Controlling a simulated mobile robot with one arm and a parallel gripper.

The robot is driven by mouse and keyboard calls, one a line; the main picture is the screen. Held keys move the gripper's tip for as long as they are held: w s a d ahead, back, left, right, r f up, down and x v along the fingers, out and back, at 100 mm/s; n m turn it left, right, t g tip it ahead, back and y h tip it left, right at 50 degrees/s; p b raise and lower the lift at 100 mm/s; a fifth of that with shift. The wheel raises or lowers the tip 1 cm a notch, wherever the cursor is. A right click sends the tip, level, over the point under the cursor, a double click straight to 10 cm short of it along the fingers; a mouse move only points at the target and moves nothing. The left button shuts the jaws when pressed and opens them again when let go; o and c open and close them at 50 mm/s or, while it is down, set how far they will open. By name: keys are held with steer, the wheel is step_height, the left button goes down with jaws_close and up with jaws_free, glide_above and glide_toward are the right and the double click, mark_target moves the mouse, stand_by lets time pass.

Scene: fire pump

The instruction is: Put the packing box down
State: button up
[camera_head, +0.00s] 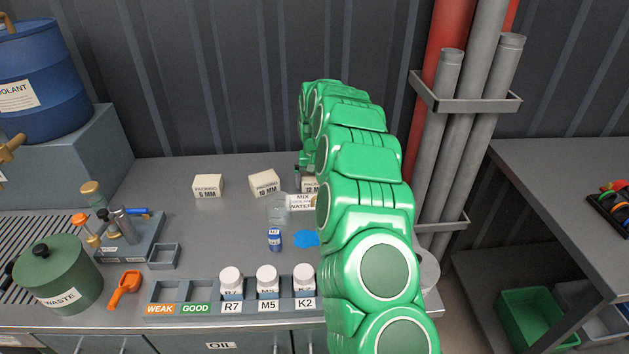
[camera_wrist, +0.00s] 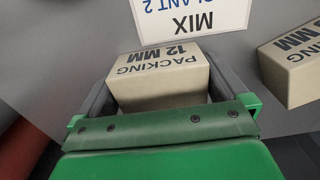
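The packing box marked 12 MM (camera_wrist: 160,78) is cream-coloured and sits between the two fingers of my gripper (camera_wrist: 160,92) in the wrist view. The fingers lie against its left and right sides. In the head view only part of the 12 MM box (camera_head: 308,185) shows beside my green arm, which hides most of my gripper. Whether the box touches the bench is hard to tell. A similar packing box (camera_wrist: 293,65) stands apart at the right of the wrist view. In the head view, the 10 MM box (camera_head: 264,183) and 5 MM box (camera_head: 208,186) stand on the bench.
A mix card (camera_wrist: 190,18) lies beside the held box. A clear beaker (camera_head: 278,208), small blue bottle (camera_head: 274,239) and blue puddle (camera_head: 306,239) are in front. White-capped bottles (camera_head: 267,281) stand in the front rack. Grey pipes (camera_head: 455,140) rise right of my arm. Bench left of the boxes is clear.

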mark_target(315, 176)
step_height(315, 176, up, 11)
steer(key=shift+r, duration=0.2)
steer(key=s+d+r, duration=0.1)
steer(key=s+r, duration=0.3)
steer(key=s, duration=0.4)
steer(key=s+d+r+n, duration=0.1)
steer(key=s+r, duration=0.4)
steer(key=s, duration=0.4)
steer(key=s+d+r, duration=0.1)
steer(key=s+r, duration=0.3)
steer(key=s, duration=0.4)
steer(key=s+d+f+g, duration=0.1)
steer(key=s+d+f, duration=0.1)
steer(key=s, duration=1.4)
steer(key=s+d+f+m, duration=0.1)
steer(key=s+d, duration=0.3)
steer(key=s, duration=1.3)
steer(key=shift+f+g, duration=0.4)
steer(key=shift+f, duration=0.1)
